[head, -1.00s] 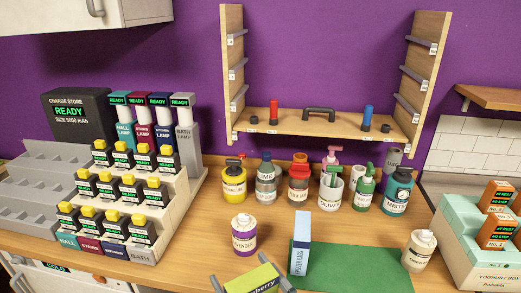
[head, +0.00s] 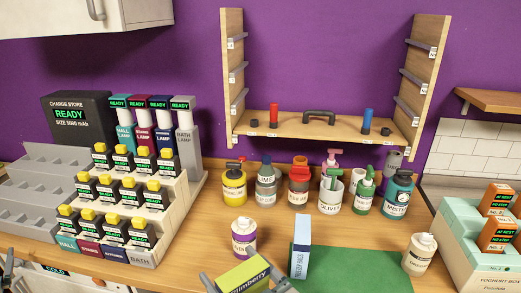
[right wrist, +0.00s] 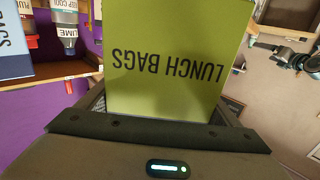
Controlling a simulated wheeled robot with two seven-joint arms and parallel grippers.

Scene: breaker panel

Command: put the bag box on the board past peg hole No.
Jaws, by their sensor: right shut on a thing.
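My right gripper (head: 247,284) is shut on a green bag box (head: 244,272) at the bottom middle of the head view. In the right wrist view the box (right wrist: 175,55) fills the middle and reads "LUNCH BAGS" upside down. A wooden board (head: 325,131) spans two uprights at the back wall, with small number labels on its front edge too small to read. A red peg (head: 274,117), a dark handle (head: 319,117) and a blue peg (head: 367,120) stand on it. A grey part at the lower left edge may be my left gripper (head: 8,268); its jaws are unclear.
A blue-white freezer bag box (head: 301,247) stands right of my right gripper, beside a green mat (head: 350,272). Several bottles, including a yellow one (head: 233,185), line the counter below the board. A charger rack (head: 165,215) fills the left.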

